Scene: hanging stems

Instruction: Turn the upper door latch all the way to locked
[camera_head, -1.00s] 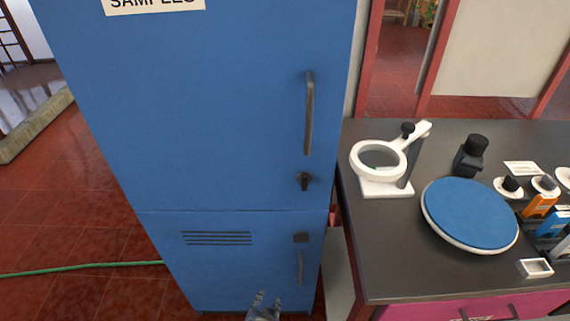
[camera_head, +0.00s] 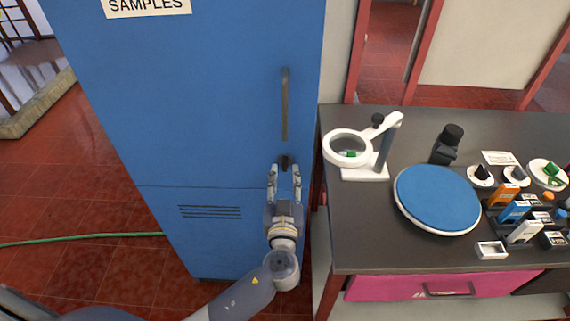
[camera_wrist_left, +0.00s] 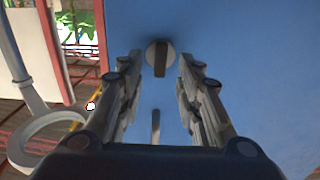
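The upper door latch (camera_head: 285,161) is a small dark knob on the blue cabinet door, just below the long upper handle (camera_head: 285,104). In the left wrist view the latch (camera_wrist_left: 160,58) shows as a round plate with a dark bar, which stands about upright in that picture. My left gripper (camera_head: 284,171) is open at the latch, with one finger to each side. In the left wrist view the latch lies between the open fingertips (camera_wrist_left: 160,65), with gaps on both sides. The lower latch and handle are hidden behind my left arm. My right gripper is not in view.
A dark bench (camera_head: 400,252) stands right of the cabinet (camera_head: 200,100). It carries a white magnifier (camera_head: 347,147), a blue round turntable (camera_head: 437,198) and several small items. A green hose (camera_head: 80,239) lies on the red tiled floor at left.

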